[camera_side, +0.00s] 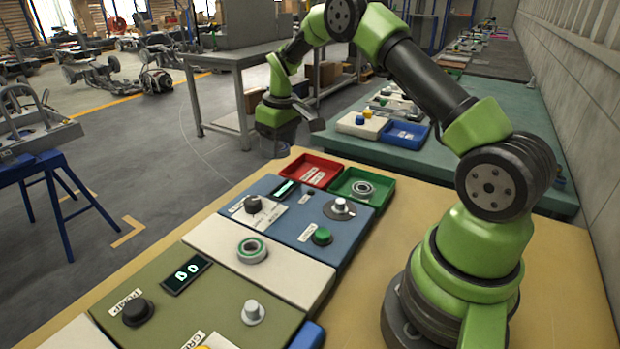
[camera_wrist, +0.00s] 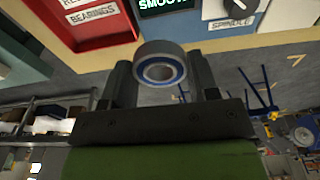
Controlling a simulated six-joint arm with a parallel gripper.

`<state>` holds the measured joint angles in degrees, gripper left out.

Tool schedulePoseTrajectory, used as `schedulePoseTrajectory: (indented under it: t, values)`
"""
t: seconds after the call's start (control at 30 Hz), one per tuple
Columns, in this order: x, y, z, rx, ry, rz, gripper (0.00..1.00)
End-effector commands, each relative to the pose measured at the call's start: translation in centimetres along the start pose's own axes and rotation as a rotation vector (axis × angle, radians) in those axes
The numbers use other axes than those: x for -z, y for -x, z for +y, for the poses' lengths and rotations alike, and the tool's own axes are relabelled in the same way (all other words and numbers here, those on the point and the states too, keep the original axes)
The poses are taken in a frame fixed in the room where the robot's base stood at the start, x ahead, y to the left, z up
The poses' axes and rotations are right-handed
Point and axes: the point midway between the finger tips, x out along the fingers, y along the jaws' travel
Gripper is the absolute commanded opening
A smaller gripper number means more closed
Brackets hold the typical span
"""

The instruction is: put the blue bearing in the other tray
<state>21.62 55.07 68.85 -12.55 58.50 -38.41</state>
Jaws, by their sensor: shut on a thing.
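In the wrist view my gripper (camera_wrist: 160,82) is shut on the blue bearing (camera_wrist: 160,53), a metal ring with a blue inner band, held between the two fingers. In the side view my gripper (camera_side: 276,142) hangs in the air beyond the panels, left of the red tray; the bearing cannot be made out there. The red tray (camera_side: 302,182) looks empty apart from labels; its "BEARINGS" label also shows in the wrist view, where the red tray (camera_wrist: 122,22) is at the top. The green tray (camera_side: 345,192), right beside it, holds a grey bearing (camera_side: 362,188).
A bearing with a green band (camera_side: 252,250) lies on the white panel. The blue panel (camera_side: 310,225) in front of the trays carries knobs and a small display. An olive panel (camera_side: 195,290) stands nearer. A teal bench (camera_side: 440,160) with another blue tray (camera_side: 405,134) is behind.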

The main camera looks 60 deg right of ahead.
Motion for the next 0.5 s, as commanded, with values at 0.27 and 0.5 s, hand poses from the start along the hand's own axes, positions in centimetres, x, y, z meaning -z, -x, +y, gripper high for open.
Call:
schedulePoseTrajectory:
  t: [0.27,0.5]
  values:
    - [-4.4,-0.3,9.2,-0.002,-0.008,0.009,0.28]
    - [-5.7,-2.9,10.6,0.001,-0.002,0.006,0.28]
